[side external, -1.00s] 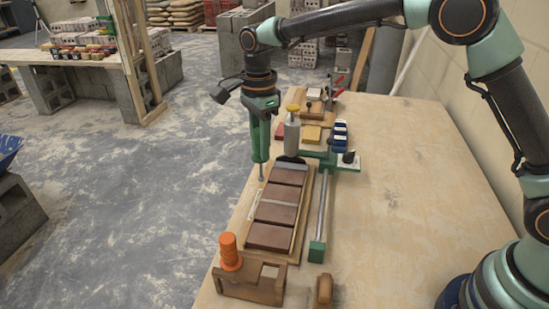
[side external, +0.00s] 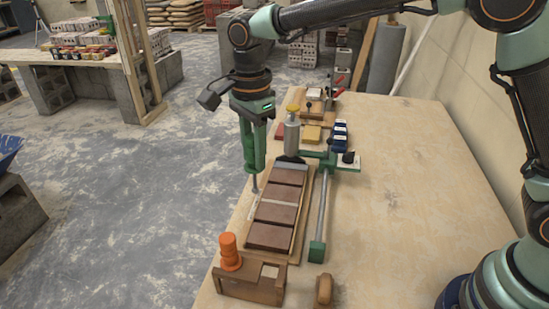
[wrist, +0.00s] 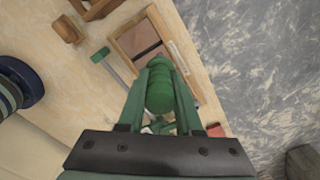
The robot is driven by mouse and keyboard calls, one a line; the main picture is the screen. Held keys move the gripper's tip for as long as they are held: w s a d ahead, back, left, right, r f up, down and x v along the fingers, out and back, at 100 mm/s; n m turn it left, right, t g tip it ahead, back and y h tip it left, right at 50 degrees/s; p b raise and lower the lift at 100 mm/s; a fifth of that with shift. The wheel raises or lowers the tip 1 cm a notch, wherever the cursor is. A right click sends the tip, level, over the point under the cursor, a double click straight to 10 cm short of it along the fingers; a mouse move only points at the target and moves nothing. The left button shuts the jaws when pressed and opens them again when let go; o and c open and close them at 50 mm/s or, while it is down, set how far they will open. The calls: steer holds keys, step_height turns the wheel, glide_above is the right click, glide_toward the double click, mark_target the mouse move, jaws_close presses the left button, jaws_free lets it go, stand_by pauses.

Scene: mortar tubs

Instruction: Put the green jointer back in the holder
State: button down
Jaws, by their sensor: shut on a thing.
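The green jointer (side external: 255,185) hangs upright from my gripper (side external: 255,152), its metal shaft pointing down at the left edge of the brick tray (side external: 289,236). Whether the shaft tip touches anything is unclear. In the wrist view, my gripper's two green fingers are shut on the jointer's ribbed green handle (wrist: 160,93). The wooden holder (side external: 248,289) sits at the near left edge of the bench, with an orange-handled tool (side external: 230,252) standing in its left part. A pale square opening shows on its right part. My gripper is well behind the holder.
A green-ended metal bar clamp (side external: 317,250) lies right of the tray. A grey bottle with a yellow top (side external: 292,133) stands behind the tray. A small wooden piece (side external: 323,291) lies right of the holder. The bench's right side is clear.

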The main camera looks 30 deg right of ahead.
steer(key=s+a+r+n, duration=0.1)
steer(key=s+a+n, duration=0.15)
steer(key=s, duration=0.45)
steer(key=s+a+r+n, duration=0.1)
steer(key=s+a+n, duration=0.15)
steer(key=s, duration=0.55)
steer(key=shift+m, duration=0.3)
steer(key=shift+a+f, duration=0.25)
steer(key=shift+f, duration=0.8)
steer(key=shift+a+f, duration=0.2)
steer(key=shift+f, duration=0.85)
steer(key=shift+w, duration=0.1)
steer(key=shift+f, duration=1.8)
steer(key=shift+f, duration=0.1)
steer(key=shift+f, duration=1.1)
steer(key=shift+f, duration=0.8)
